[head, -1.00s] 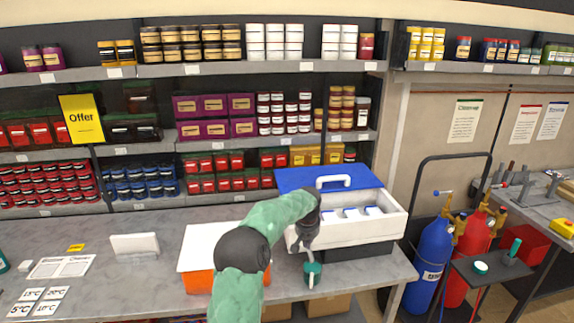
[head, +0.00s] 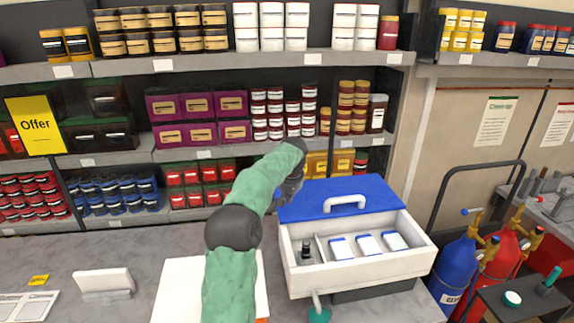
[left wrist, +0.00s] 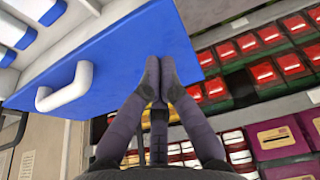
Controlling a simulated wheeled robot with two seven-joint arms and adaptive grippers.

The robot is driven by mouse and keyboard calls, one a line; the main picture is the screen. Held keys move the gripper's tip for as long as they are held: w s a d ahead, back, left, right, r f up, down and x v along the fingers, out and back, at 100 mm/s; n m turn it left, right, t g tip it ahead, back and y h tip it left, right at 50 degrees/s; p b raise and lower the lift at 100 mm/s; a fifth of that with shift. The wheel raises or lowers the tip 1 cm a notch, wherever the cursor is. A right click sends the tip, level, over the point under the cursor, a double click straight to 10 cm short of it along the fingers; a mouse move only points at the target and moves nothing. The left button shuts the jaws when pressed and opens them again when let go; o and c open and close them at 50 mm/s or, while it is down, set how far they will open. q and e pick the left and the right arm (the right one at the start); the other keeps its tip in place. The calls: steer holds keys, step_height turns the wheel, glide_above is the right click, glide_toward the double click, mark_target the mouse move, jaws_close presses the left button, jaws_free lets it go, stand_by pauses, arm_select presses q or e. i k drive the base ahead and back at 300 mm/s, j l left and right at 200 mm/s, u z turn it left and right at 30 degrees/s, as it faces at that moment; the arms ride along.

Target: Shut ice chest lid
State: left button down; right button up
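The ice chest (head: 365,268) is a white box on the bench, right of centre in the head view. Its blue lid (head: 290,211) is open, leaning back at the rear, with a white handle (head: 344,203). Inside lie blue-and-white packs (head: 368,245) and a small dark-capped vial (head: 306,250) in the left compartment. My left gripper (head: 292,185) is at the lid's left rear corner. In the left wrist view its fingertips (left wrist: 159,68) are together with nothing visible between them, overlapping the blue lid (left wrist: 120,60) near its edge; contact is unclear. My right gripper is out of view.
Shelves of jars and boxes (head: 190,105) stand close behind the lid and my left gripper. Gas cylinders (head: 455,265) stand right of the bench.

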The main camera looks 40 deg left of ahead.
mark_target(328, 199)
steer(key=i+j, duration=0.7)
steer(key=j, duration=0.25)
